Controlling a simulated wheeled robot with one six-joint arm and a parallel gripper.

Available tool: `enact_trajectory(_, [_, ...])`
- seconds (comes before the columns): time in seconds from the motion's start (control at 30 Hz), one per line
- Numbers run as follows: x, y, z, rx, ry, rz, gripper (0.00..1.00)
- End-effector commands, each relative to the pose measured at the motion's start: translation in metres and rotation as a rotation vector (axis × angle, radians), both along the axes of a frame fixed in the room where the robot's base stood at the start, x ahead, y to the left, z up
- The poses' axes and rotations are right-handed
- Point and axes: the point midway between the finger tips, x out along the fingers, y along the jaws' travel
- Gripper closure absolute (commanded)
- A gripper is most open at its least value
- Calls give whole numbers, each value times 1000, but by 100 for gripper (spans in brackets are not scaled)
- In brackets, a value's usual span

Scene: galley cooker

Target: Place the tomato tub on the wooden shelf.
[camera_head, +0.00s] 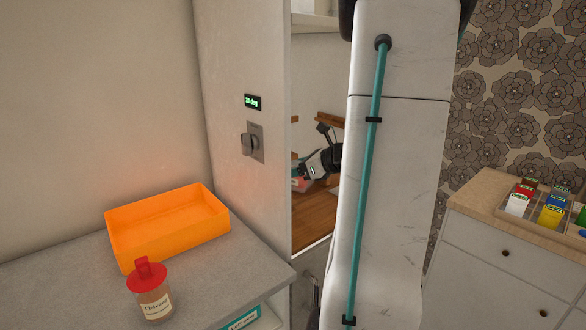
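My gripper (306,172) reaches into an open cabinet on the wall, seen small past my arm. Its fingers point down and left, and whether they are open or shut is unclear. A small tub (299,184), pale and reddish with some teal, shows right at the fingertips beside the cabinet's left edge. It looks like the tomato tub, but its label cannot be read. I cannot tell if it is held or touching the wood below. A wooden shelf (312,222) forms the lower surface inside the cabinet. My arm hides the cabinet's right part.
An orange bin (168,226) and a red-lidded jar (155,296) stand on the grey counter (235,262) at left. A drawer unit (505,250) at right carries a tray of colourful cartons.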

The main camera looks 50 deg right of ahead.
Motion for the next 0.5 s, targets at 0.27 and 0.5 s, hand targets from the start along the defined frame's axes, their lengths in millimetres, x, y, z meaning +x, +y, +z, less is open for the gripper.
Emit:
enact_trajectory(0.27, [0,0,-2,1,0,0,63])
enact_trajectory(0.5, [0,0,-3,1,0,0,13])
